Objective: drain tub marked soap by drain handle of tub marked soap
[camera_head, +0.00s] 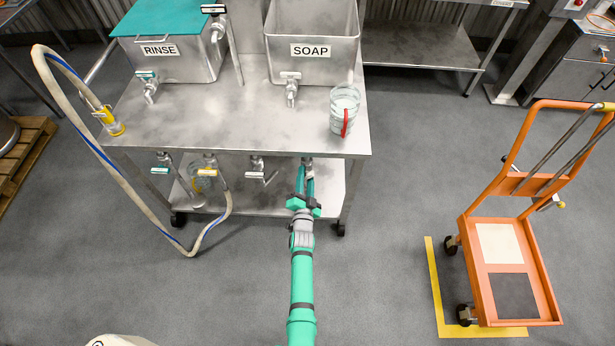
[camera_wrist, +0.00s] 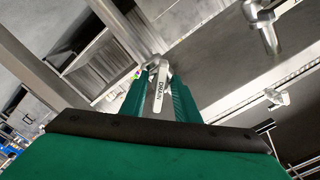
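The steel tub marked SOAP (camera_head: 340,66) stands on the steel table at the back, its front valve (camera_head: 291,92) above the tabletop. My green gripper (camera_head: 305,181) reaches forward under the table's front edge, below the soap tub. In the wrist view, a pale lever handle marked DRAIN (camera_wrist: 158,92) lies between the two green fingers (camera_wrist: 160,98). The fingers stand apart on either side of it; I see no clear grip. The pipe joint at its far end shows; the head view shows little of this handle behind my gripper.
The tub marked RINSE (camera_head: 190,69) has a teal lid. More valves (camera_head: 257,175) hang under the tabletop to the left. A glass jug (camera_head: 344,110) stands at the table's right edge. A hose loops down at left. An orange cart (camera_head: 549,290) stands right.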

